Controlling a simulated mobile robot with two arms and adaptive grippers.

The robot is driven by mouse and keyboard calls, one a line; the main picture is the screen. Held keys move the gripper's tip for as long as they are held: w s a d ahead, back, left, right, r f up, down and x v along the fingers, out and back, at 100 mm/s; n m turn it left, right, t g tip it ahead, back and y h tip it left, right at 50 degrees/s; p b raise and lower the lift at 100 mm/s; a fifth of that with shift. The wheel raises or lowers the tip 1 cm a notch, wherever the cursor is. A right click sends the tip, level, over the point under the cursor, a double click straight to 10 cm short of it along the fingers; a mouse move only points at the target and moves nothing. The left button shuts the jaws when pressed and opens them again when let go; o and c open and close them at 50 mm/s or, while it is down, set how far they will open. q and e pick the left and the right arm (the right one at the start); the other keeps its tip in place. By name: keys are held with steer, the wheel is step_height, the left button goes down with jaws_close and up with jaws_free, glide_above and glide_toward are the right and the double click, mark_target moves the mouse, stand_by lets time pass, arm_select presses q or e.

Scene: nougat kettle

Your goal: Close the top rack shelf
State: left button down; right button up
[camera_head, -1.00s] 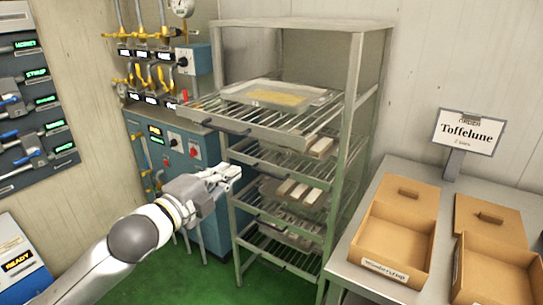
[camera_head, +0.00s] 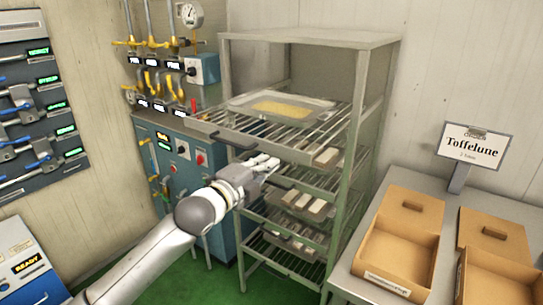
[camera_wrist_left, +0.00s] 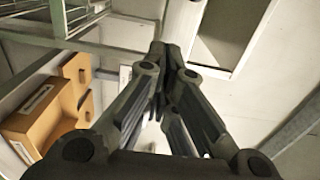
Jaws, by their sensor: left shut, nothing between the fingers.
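The top rack shelf (camera_head: 215,128) is a wire shelf pulled out toward the front left of the metal rack (camera_head: 310,38). A dark handle runs along its front edge. A shallow tray (camera_head: 242,103) with a yellow slab lies on it. My left gripper (camera_head: 272,163) is shut and empty, just below the pulled-out shelf and in front of the second shelf level. I cannot tell whether it touches anything. In the left wrist view the shut fingers (camera_wrist_left: 172,60) point away from the camera. My right gripper is not in view.
Lower shelves hold pale bars (camera_head: 300,200). A blue control cabinet (camera_head: 178,160) stands left of the rack. A grey table at the right carries cardboard boxes (camera_head: 398,250) and a "Toffelune" sign (camera_head: 470,147). Green floor (camera_head: 190,275) shows in front.

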arm_select(q)
steer(key=shift+p+x, duration=0.35)
steer(key=shift+x, duration=1)
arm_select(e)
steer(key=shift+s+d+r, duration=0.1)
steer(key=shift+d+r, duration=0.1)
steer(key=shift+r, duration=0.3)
